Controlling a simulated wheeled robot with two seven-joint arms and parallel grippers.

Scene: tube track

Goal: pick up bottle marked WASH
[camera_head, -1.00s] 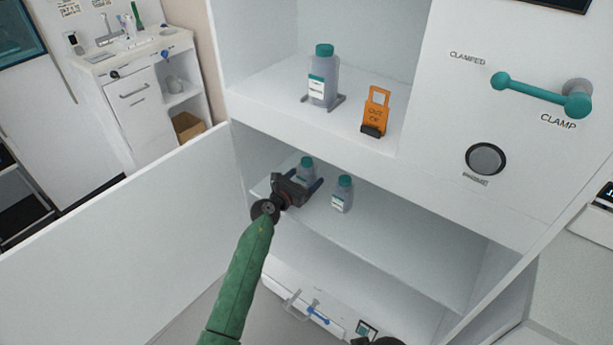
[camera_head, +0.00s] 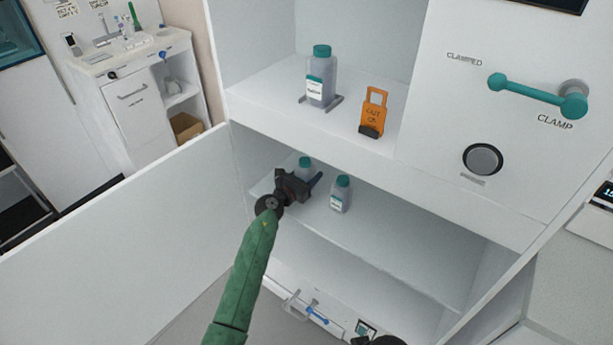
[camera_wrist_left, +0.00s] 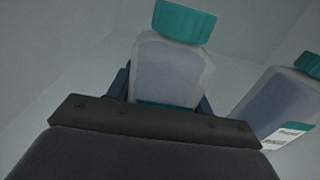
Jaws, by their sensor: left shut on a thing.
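My left gripper (camera_head: 303,182) reaches into the lower shelf compartment and is shut on a grey bottle with a teal cap (camera_head: 305,163). In the left wrist view this held bottle (camera_wrist_left: 172,68) stands between the fingers, its label mostly hidden by the gripper body. A second, similar bottle (camera_head: 341,195) stands to the right on the same shelf; it also shows at the right edge of the left wrist view (camera_wrist_left: 280,105). A third bottle (camera_head: 320,82) stands in a holder on the upper shelf. I cannot read WASH on any label. My right gripper is not clearly seen.
An orange sign (camera_head: 374,112) stands on the upper shelf. An open white door (camera_head: 120,215) is to the left of my arm. The shelf board (camera_head: 400,255) is clear to the right of the second bottle. A teal clamp handle (camera_head: 535,95) is at upper right.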

